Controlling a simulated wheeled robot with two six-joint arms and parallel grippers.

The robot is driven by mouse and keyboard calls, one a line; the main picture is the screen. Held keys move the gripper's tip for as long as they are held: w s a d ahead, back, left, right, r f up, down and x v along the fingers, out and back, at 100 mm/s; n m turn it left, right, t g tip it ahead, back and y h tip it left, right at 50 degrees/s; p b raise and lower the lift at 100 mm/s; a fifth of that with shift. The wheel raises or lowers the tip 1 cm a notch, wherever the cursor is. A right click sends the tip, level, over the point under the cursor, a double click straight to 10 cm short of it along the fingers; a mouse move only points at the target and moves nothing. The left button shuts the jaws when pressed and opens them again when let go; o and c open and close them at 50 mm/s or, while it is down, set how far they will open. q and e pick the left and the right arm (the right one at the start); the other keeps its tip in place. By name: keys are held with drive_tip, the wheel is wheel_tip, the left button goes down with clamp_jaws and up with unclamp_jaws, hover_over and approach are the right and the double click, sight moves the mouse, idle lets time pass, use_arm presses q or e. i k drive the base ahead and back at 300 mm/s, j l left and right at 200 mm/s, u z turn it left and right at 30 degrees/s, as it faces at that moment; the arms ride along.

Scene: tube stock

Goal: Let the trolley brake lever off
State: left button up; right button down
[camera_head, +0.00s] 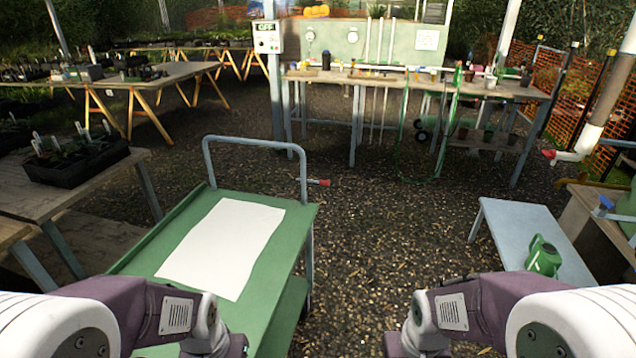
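The green trolley (150,242) stands in front of me, left of centre, with a white sheet (222,247) flat on its top. A grey tube handle (255,142) rises at its far end. A short lever with a red grip (318,182) sticks out to the right beside the handle's right post and looks about level; I take it as the brake lever. The trolley's wheels are hidden. My two arms come in at the bottom left and bottom right corners. Both grippers are below the picture's edge, well short of the lever.
Gravel floor (390,240) lies open right of the trolley. A potting bench (400,80) stands behind. A table with a black plant tray (75,172) is close on the left.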

sight(325, 182)
drive_tip(key=i+l+u, duration=0.15)
drive_tip(key=i+l, duration=1.25)
drive_tip(key=i, duration=0.1)
